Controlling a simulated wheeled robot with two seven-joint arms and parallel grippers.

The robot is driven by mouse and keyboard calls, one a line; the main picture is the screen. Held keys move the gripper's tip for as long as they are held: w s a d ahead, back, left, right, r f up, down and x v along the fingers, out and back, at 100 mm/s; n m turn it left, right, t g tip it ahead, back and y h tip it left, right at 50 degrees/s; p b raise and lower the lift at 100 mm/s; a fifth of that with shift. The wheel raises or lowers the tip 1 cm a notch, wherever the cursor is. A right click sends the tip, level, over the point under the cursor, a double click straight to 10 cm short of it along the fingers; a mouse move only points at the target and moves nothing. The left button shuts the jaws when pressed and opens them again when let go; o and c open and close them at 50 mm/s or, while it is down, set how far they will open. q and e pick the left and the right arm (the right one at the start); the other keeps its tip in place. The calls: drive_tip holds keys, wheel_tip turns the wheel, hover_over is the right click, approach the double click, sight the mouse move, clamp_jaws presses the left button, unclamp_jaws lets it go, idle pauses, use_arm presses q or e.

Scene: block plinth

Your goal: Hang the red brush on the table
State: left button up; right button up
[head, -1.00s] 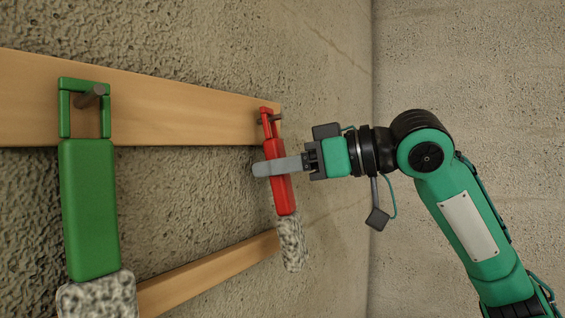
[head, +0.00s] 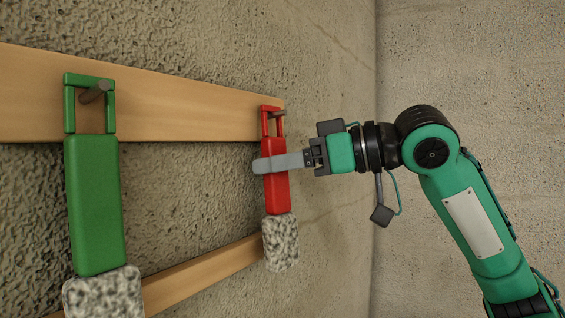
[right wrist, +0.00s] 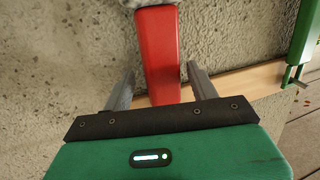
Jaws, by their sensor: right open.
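The red brush (head: 276,190) hangs upright at the far end of the upper wooden rail (head: 190,108), bristles down. A grey peg (head: 279,113) shows at its top loop and appears to pass through it. My right gripper (head: 260,166) comes from the right, one finger crossing in front of the handle. In the right wrist view the red handle (right wrist: 160,45) lies between the two open fingers (right wrist: 160,70), with gaps visible on both sides. My left gripper is not in view. No table shows at the brush; it is at a wall rail.
A green brush (head: 93,205) hangs from a peg (head: 95,92) on the same rail, nearer on the left. A lower wooden rail (head: 205,268) runs behind the bristles. Rough walls close off the back and right.

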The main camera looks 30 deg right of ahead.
drive_tip(key=b+v, duration=0.4)
drive_tip(key=v, duration=0.9)
drive_tip(key=shift+s+d, duration=0.25)
drive_tip(key=shift+d, duration=0.05)
drive_tip(key=shift+r, duration=0.1)
